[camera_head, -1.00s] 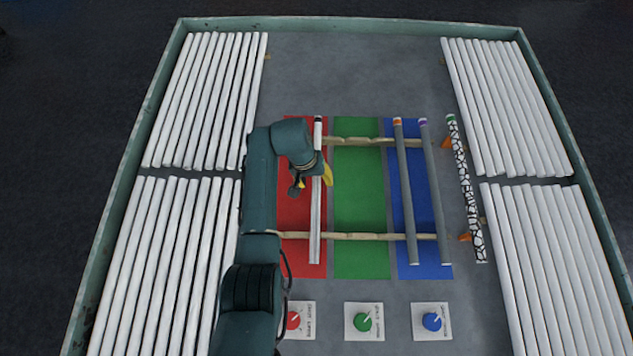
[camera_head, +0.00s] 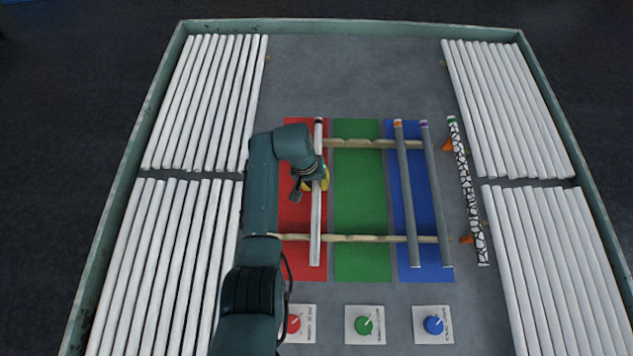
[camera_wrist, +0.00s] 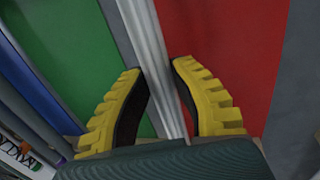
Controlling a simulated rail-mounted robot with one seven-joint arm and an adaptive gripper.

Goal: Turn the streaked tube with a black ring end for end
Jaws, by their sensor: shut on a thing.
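The streaked tube with a black ring (camera_head: 316,225) lies lengthwise over the red strip, across the two wooden rails. Its black-ringed end is at the far side in the head view. My gripper (camera_head: 316,184) is at about the middle of this tube. In the wrist view the yellow fingers (camera_wrist: 163,95) stand on either side of the pale, streaked tube (camera_wrist: 147,38) and are shut on it. The part of the tube beneath my wrist is hidden.
Two grey tubes, with orange (camera_head: 407,190) and purple (camera_head: 436,190) ends, lie over the blue strip. A black-and-white cracked-pattern tube (camera_head: 468,195) rests on orange holders to the right. The green strip (camera_head: 358,190) is free of tubes. White tubes line both sides.

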